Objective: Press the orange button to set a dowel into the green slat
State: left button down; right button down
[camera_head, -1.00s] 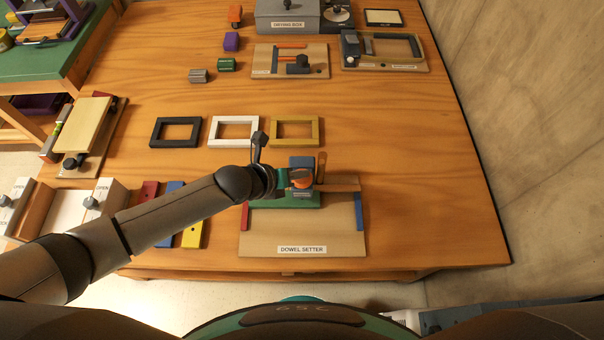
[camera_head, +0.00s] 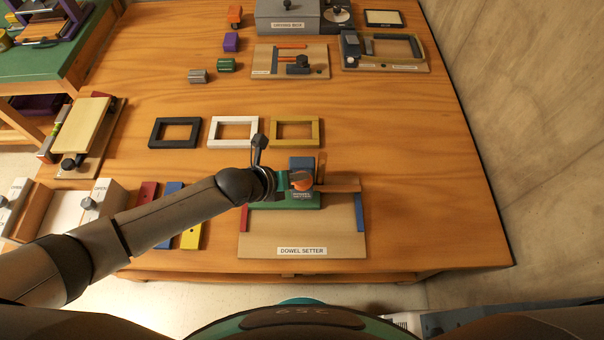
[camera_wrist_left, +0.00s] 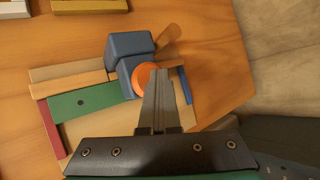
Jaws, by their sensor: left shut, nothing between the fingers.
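The dowel setter is a blue block (camera_head: 302,165) on a wooden board (camera_head: 300,238) labelled DOWEL SETTER. My right gripper is not in view.
A wooden dowel (camera_head: 321,166) stands beside the blue block. Black (camera_head: 156,133), white (camera_head: 212,133) and yellow (camera_head: 274,133) frames lie behind the setter. Red (camera_head: 147,193), blue (camera_head: 173,189) and yellow slats (camera_head: 192,238) lie left, under my arm.

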aim_at(300, 183)
pick_arm(q)
jog(key=shift+s, duration=0.1)
jog(key=shift+r+p, duration=1.25)
jog(key=shift+r, duration=0.1)
notch_tip(300, 183, up, 5)
jog(key=p, duration=0.4)
jog(key=shift+p, duration=0.3)
